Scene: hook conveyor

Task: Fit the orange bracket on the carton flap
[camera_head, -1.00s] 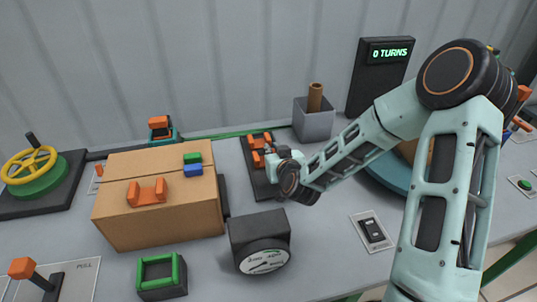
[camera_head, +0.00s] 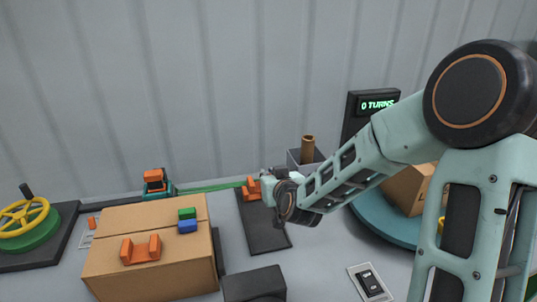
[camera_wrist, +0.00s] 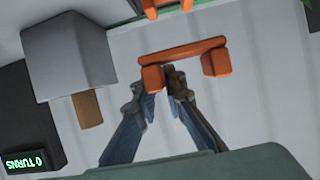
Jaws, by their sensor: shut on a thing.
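My gripper (camera_head: 262,186) is shut on an orange bracket (camera_head: 251,188) above the far end of a black tray (camera_head: 265,225). In the wrist view my fingertips (camera_wrist: 160,88) close around one end of this U-shaped bracket (camera_wrist: 182,52). The brown carton (camera_head: 150,283) stands to the left of the tray, apart from my gripper. Another orange bracket (camera_head: 140,251) sits on the carton's top near its front edge. The tray shows bare in front of my gripper.
Green and blue blocks (camera_head: 187,220) sit on the carton's right top edge. A grey box with a brown rod (camera_head: 307,148) and a "0 TURNS" display (camera_head: 378,104) stand behind my arm. A yellow handwheel (camera_head: 22,218) is at left. A black gauge box (camera_head: 254,284) is in front.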

